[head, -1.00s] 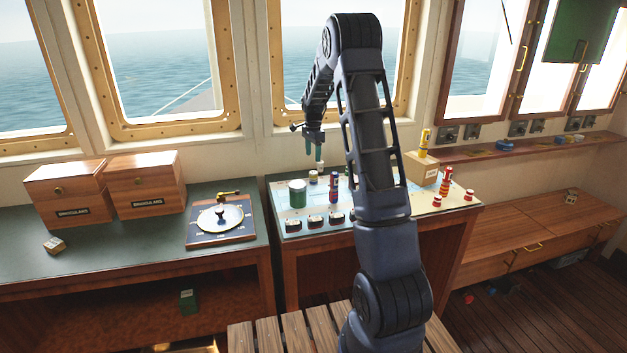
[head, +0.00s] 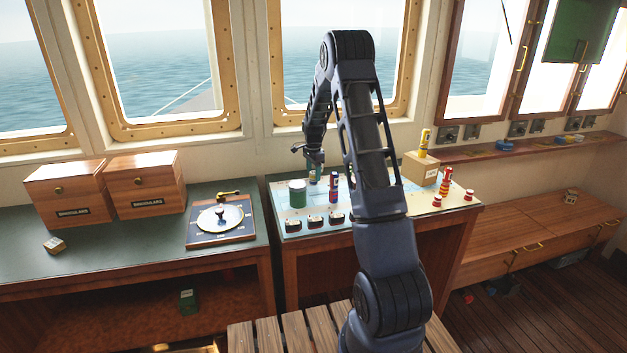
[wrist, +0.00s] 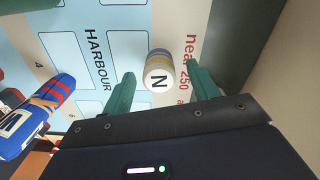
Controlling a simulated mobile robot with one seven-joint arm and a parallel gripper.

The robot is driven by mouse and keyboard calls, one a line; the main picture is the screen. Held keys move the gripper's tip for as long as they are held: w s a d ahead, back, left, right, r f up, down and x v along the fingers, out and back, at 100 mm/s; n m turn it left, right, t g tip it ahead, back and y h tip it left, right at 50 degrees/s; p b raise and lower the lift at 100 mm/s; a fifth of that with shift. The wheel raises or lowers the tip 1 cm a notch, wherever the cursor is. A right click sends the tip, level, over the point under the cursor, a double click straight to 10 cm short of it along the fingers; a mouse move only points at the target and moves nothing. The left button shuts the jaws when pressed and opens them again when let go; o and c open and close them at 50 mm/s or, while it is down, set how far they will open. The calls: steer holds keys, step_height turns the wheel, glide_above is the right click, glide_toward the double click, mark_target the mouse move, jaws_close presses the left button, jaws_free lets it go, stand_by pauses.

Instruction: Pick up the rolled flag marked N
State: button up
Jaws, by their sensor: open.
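The rolled flag marked N (wrist: 160,72) stands upright on the chart table (wrist: 62,18), a short cylinder with a white lettered top and yellow and grey-blue bands. In the wrist view it sits between the two fingers of my gripper (wrist: 158,84), with gaps at both sides. My gripper is open and pointing down. In the head view my gripper (head: 314,172) is low over the back of the table, and the flag is mostly hidden there.
A blue, orange and red rolled flag (wrist: 42,112) stands left of my gripper in the wrist view. In the head view, a green cylinder (head: 297,194) and a red-and-blue roll (head: 334,187) are close by.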

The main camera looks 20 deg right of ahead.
step_height(320, 180, down, 3)
steer(key=shift+r, duration=0.15)
steer(key=c, duration=1.1)
steer(key=shift+o, duration=0.2)
